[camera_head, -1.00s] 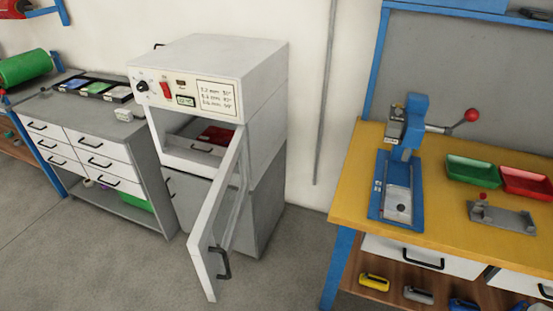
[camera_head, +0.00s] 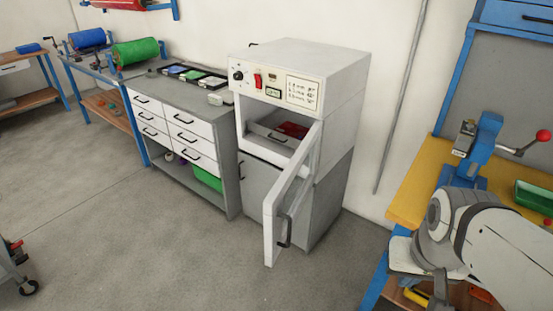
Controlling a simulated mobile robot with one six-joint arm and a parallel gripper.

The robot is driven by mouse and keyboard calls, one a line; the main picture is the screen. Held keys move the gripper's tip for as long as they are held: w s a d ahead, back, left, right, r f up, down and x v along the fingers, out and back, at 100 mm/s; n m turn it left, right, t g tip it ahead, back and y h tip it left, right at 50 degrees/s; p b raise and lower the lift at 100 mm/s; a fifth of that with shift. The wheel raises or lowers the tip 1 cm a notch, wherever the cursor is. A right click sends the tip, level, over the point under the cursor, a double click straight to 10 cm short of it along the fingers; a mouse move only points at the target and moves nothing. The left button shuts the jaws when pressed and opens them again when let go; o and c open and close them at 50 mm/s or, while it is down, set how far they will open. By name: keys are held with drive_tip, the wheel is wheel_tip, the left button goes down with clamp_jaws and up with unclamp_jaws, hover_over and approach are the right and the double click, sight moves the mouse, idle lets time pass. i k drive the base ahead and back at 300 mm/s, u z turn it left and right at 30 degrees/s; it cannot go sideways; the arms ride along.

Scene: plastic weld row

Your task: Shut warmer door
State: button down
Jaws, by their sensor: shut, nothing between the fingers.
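The warmer (camera_head: 300,72) is a white cabinet with a control panel, standing on a grey lower cabinet in the middle of the view. Its door (camera_head: 276,205) stands wide open, hinged on the right side of the opening and swung out towards me. A dark handle (camera_head: 286,232) is on the door near its free end. Inside the warmer a drawer or tray (camera_head: 268,138) shows, with something red (camera_head: 293,130) in it. Part of my arm shows at the lower right, well apart from the door. I do not see my gripper's fingers.
A grey drawer unit (camera_head: 176,108) stands close to the left of the warmer. A yellow-topped bench (camera_head: 411,190) with a blue press (camera_head: 474,155) is to the right. The floor in front of the door is clear. A wheeled cart (camera_head: 14,265) shows at the lower left edge.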

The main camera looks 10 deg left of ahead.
sight(276, 230)
drive_tip(key=u, duration=0.6)
drive_tip(key=i, duration=0.95)
drive_tip(key=z, duration=0.45)
drive_tip(key=k, duration=1.55)
drive_tip(key=u, duration=0.7)
drive_tip(key=i, duration=1)
drive_tip(key=u, duration=0.05)
